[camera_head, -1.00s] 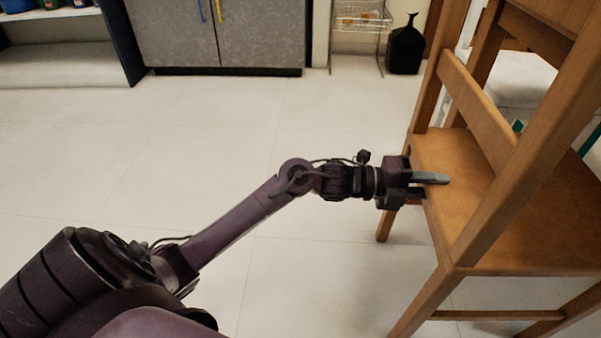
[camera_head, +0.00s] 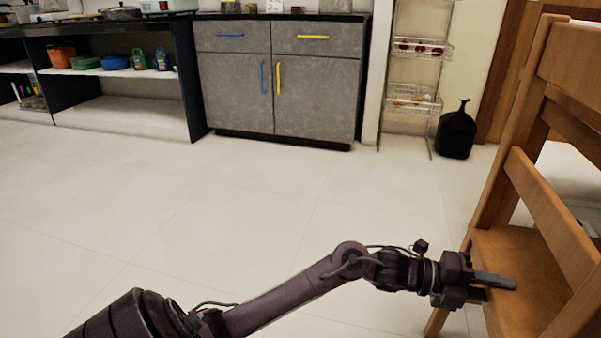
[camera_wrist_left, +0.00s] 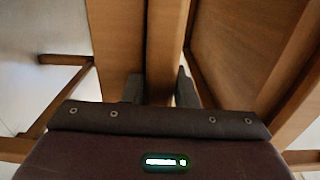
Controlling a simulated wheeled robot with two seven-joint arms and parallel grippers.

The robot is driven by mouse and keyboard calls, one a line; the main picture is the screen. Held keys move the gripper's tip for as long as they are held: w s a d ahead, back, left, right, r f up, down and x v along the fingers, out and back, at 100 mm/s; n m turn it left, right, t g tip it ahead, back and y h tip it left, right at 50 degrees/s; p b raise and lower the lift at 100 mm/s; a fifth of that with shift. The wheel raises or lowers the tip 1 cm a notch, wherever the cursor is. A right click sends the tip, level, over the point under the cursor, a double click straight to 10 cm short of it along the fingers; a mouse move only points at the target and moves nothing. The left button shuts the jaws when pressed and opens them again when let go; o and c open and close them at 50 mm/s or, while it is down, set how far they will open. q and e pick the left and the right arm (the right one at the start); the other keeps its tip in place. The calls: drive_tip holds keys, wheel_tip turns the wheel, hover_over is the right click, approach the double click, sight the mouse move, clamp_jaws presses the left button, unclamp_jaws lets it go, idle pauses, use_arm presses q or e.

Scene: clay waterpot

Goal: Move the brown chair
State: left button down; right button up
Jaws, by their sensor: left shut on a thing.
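The brown wooden chair (camera_head: 517,262) stands at the right edge of the head view, with its slatted back rising toward the upper right. Part of it is cut off by the frame. My left gripper (camera_head: 492,283) is at the chair's seat edge, one finger over the top of the seat. In the left wrist view a wooden part of the chair (camera_wrist_left: 161,50) runs between the two fingers (camera_wrist_left: 160,90), and the gripper is shut on it. My right gripper is not in view.
A grey cabinet (camera_head: 278,85) with blue and yellow handles stands at the back. A wire rack (camera_head: 415,98) and a black clay pot (camera_head: 457,132) stand right of it. Open shelves (camera_head: 120,105) are at the left. The tiled floor (camera_head: 230,210) between is clear.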

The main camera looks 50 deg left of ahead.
use_arm(q)
drive_tip(key=shift+s+d+f, duration=0.15)
drive_tip(key=shift+f, duration=0.2)
drive_tip(key=c, duration=1.2)
unclamp_jaws()
drive_tip(key=shift+o, duration=0.6)
drive_tip(key=shift+r, duration=0.25)
